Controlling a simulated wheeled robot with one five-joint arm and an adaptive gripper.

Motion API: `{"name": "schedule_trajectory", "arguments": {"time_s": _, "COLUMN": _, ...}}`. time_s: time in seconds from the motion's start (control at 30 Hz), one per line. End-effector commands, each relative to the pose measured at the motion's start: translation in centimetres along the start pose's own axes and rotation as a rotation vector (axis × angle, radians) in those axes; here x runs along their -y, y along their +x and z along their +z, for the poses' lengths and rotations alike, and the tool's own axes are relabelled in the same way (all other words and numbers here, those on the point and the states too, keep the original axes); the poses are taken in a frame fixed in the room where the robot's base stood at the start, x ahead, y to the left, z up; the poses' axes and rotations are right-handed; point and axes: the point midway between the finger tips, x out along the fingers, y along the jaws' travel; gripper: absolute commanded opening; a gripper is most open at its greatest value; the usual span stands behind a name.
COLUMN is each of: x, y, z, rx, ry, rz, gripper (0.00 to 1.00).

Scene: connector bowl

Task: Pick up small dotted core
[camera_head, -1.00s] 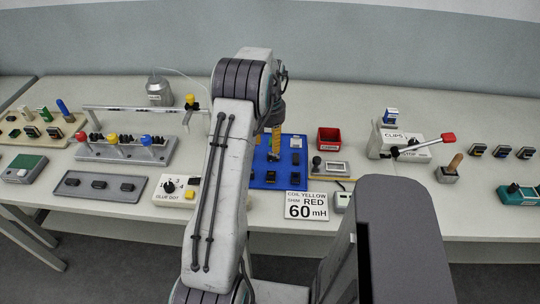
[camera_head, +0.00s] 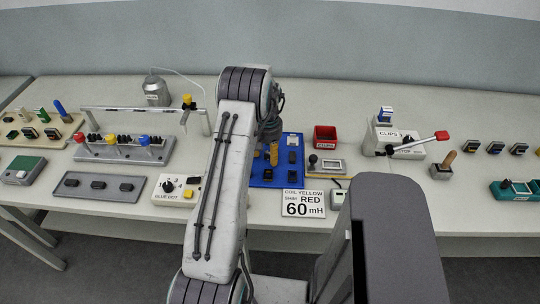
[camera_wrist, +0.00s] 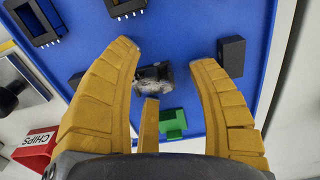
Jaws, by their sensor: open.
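A small grey-and-black speckled piece (camera_wrist: 152,77), which looks like the small dotted core, lies on the blue mat (camera_wrist: 190,22) in the wrist view. My gripper (camera_wrist: 166,52) is open, with yellow fingers on the left and right of the piece and a third finger below it in the picture. The third finger's tip is close to the piece; I cannot tell if they touch. In the head view my gripper (camera_head: 273,154) is over the blue mat (camera_head: 291,143), partly hidden by my arm, and the piece cannot be made out.
A black block (camera_wrist: 231,56) stands just right of the fingers, and a green piece (camera_wrist: 173,123) is near the third finger. A black frame-like part (camera_wrist: 36,22) lies at upper left. A red bin (camera_head: 325,135) stands right of the mat; a sign (camera_head: 303,204) stands in front.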

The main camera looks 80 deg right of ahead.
Motion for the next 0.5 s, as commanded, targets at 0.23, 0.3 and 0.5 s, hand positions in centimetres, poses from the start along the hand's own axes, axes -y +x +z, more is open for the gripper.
{"name": "schedule_trajectory", "arguments": {"time_s": 0.23, "x": 0.0, "y": -0.04, "z": -0.01, "rx": 0.0, "ry": 0.0, "rz": 0.0, "gripper": 0.34}}
{"name": "schedule_trajectory", "arguments": {"time_s": 0.3, "x": 0.0, "y": -0.04, "z": -0.01, "rx": 0.0, "ry": 0.0, "rz": 0.0, "gripper": 0.28}}
{"name": "schedule_trajectory", "arguments": {"time_s": 0.5, "x": 0.0, "y": -0.05, "z": -0.02, "rx": 0.0, "ry": 0.0, "rz": 0.0, "gripper": 0.1}}
